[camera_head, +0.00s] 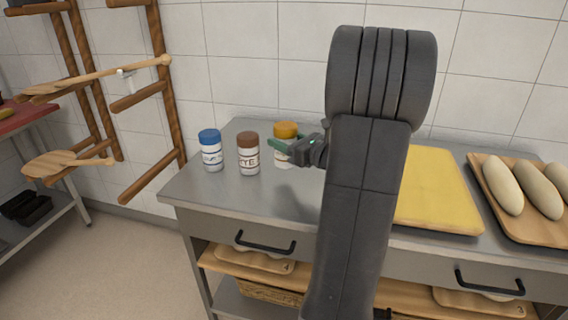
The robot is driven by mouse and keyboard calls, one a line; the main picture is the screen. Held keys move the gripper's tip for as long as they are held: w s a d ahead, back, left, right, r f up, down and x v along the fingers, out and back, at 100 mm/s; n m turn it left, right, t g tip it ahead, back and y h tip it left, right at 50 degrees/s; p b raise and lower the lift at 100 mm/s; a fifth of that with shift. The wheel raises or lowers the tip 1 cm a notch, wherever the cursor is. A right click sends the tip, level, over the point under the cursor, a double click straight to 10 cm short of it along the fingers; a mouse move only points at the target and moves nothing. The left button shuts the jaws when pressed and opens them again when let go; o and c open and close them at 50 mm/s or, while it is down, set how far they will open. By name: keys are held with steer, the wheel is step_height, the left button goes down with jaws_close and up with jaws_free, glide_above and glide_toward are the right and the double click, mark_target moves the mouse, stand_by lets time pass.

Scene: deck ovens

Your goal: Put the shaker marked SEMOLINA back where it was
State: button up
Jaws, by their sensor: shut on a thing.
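Three shakers are at the left end of the steel counter (228,196). My gripper (283,148) is shut on the shaker with the orange cap (286,130), at the back right of the three. My gripper covers much of its body, and its label cannot be read. I cannot tell whether its base touches the counter. A white shaker with a blue cap (210,150) stands upright at the left, its lettering too small to read. A shaker with a brown cap (248,154) stands upright between them, its label seeming to read RYE. No SEMOLINA marking is legible.
A yellow slab (436,190) on a tray and a wooden board (520,224) with loaves (502,185) lie to the right. A wooden rack (158,100) holding long-handled peels (95,78) is at the left. The counter's front left is clear. My arm hides the middle.

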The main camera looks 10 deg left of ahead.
steer(key=shift+f+b, duration=0.4)
steer(key=shift+f, duration=1.95)
steer(key=shift+f, duration=0.15)
steer(key=o, duration=1.1)
steer(key=v, duration=1.2)
